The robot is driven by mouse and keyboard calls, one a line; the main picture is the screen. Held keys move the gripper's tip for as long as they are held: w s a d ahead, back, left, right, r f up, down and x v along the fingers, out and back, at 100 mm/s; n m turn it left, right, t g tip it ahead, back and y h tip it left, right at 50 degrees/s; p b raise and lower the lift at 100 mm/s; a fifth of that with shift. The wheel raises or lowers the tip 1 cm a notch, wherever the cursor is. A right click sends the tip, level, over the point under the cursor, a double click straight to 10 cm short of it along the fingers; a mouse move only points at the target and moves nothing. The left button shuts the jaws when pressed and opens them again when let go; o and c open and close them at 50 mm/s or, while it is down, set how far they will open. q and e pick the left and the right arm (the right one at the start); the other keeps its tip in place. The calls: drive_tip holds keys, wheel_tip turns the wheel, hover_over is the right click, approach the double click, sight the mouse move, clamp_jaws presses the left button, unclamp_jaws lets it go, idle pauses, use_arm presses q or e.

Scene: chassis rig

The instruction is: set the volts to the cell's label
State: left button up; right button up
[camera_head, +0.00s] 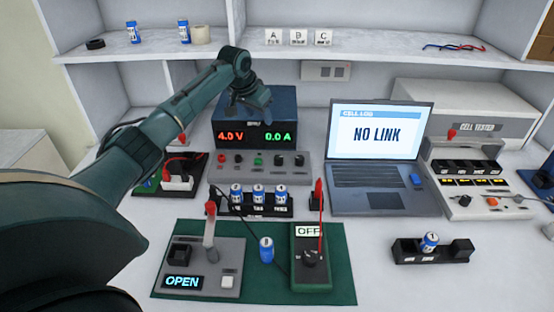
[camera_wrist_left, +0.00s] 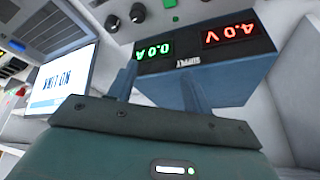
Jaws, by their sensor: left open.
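The power supply (camera_head: 286,104) is a dark blue box at the back middle, reading 4.0 V in red and 0.0 A in green. Its grey front panel (camera_head: 262,175) carries several knobs and buttons. In the wrist view the supply (camera_wrist_left: 240,75) appears upside down, with two dark knobs (camera_wrist_left: 137,12) near the top edge. My left gripper (camera_head: 258,108) is open and empty over the supply; its two fingers (camera_wrist_left: 158,85) are apart in the wrist view. Blue cells stand in a black rack (camera_head: 250,211), and one cell (camera_head: 266,250) stands on the green mat. Their label print is too small to read.
A laptop (camera_head: 380,150) showing NO LINK stands right of the supply. A meter (camera_head: 311,270) reading OFF and a grey box (camera_head: 202,268) reading OPEN lie on the mat. A black holder (camera_head: 430,252) with one cell and a cell tester (camera_head: 466,130) are at the right.

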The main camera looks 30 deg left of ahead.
use_arm(q)
approach(278, 157)
drive_tip(key=shift+n+g, duration=0.3)
drive_tip(key=shift+n, duration=0.2)
drive_tip(key=b+x, duration=0.2)
drive_tip(key=x, duration=0.5)
drive_tip(key=shift+w+f, duration=0.5)
drive_tip(key=shift+f, duration=0.2)
use_arm(e)
drive_tip(key=shift+a+f, duration=0.25)
drive_tip(key=shift+f, duration=0.2)
use_arm(q)
drive_tip(key=c, duration=1)
drive_tip(key=shift+o, duration=0.2)
drive_tip(key=shift+f+m+h+b, duration=0.15)
drive_tip(key=shift+m+h+b, duration=0.35)
drive_tip(key=shift+m, duration=0.5)
use_arm(e)
drive_tip(key=shift+f+m, duration=0.3)
drive_tip(key=shift+f, duration=0.15)
